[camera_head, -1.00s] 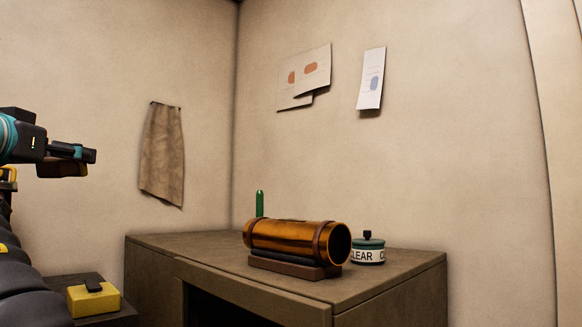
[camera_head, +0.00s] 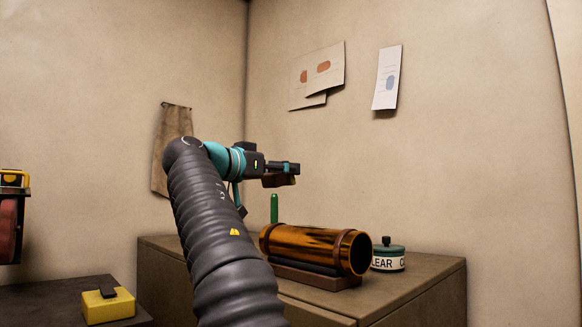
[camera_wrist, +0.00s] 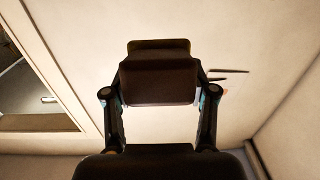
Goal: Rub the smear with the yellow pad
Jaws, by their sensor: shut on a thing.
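The yellow pad (camera_head: 107,309), a block with a dark grip on top, rests on a low dark surface at the lower left. My gripper (camera_head: 286,170) is raised well away from it, above the bench and the brass tube (camera_head: 312,246). It is shut on a brown block (camera_head: 278,181); in the wrist view the brown block (camera_wrist: 160,82) sits between the fingers, with an olive-yellow strip (camera_wrist: 159,45) along its far edge. The tube lies on a dark cradle. Dark streaks show on the tube; I cannot tell smear from reflection.
A green jar labelled "CLEAR" (camera_head: 389,258) stands right of the tube. A slim green upright item (camera_head: 274,208) is behind it. The bench (camera_head: 420,292) has bare space at its front right. A cloth (camera_head: 172,140) hangs on the wall. A red-and-yellow item (camera_head: 12,215) is at far left.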

